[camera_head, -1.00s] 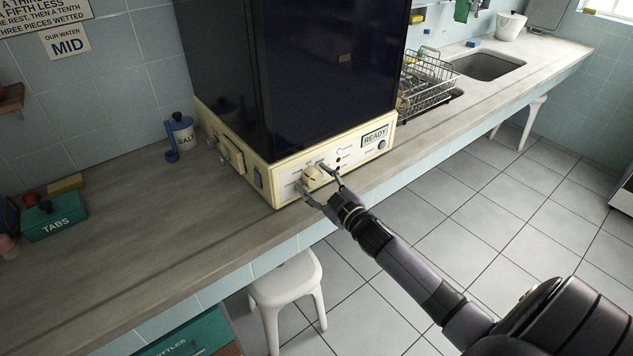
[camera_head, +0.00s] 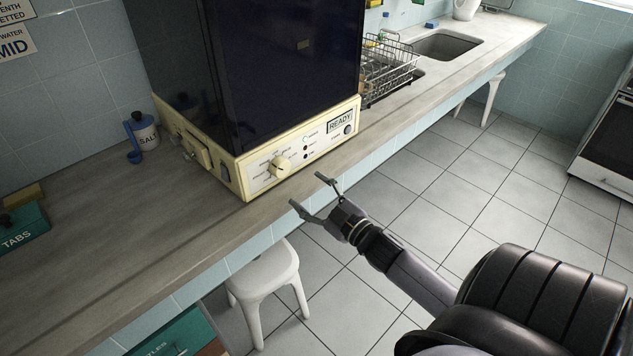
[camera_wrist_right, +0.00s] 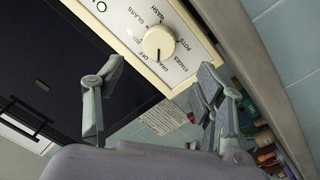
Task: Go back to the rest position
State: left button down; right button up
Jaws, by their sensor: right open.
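My right gripper (camera_head: 308,193) is open and empty, in front of the counter's front edge and apart from the dishwasher. In the right wrist view its two fingers (camera_wrist_right: 150,98) are spread with nothing between them. The cream and dark dishwasher (camera_head: 250,100) stands on the counter. Its cream dial (camera_head: 279,167) sits on the front panel, beyond the fingertips; the dial also shows in the right wrist view (camera_wrist_right: 158,42), with labels around it. My left gripper is not in view.
A white stool (camera_head: 262,285) stands below. The tiled floor (camera_head: 480,190) is open at right.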

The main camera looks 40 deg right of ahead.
jog(key=shift+s, duration=0.95)
jog(key=s+a+f+m+g+h, duration=0.1)
jog(key=s+f+g, duration=0.25)
jog(key=f, duration=0.85)
jog(key=s+f+m+g, duration=0.2)
jog(key=s+f, duration=0.3)
jog(key=f, duration=0.6)
jog(key=s+a+f+m+g+h, duration=0.1)
jog(key=s+f+g, duration=0.25)
jog(key=f, duration=0.85)
jog(key=s+a+f+g, duration=0.2)
jog(key=s+a+f, duration=0.2)
jog(key=s, duration=0.5)
jog(key=s+a+f+g, duration=0.3)
jog(key=s+a+f, duration=0.1)
jog(key=s+f, duration=0.4)
jog(key=s+a+f+g+y, duration=0.1)
jog(key=s+a+f+g, duration=0.2)
jog(key=s, duration=0.9)
notch_tip(320, 180, down, 3)
jog(key=shift+a+f+m, duration=0.1)
jog(key=shift+a+m, duration=0.3)
jog(key=shift+a, duration=0.35)
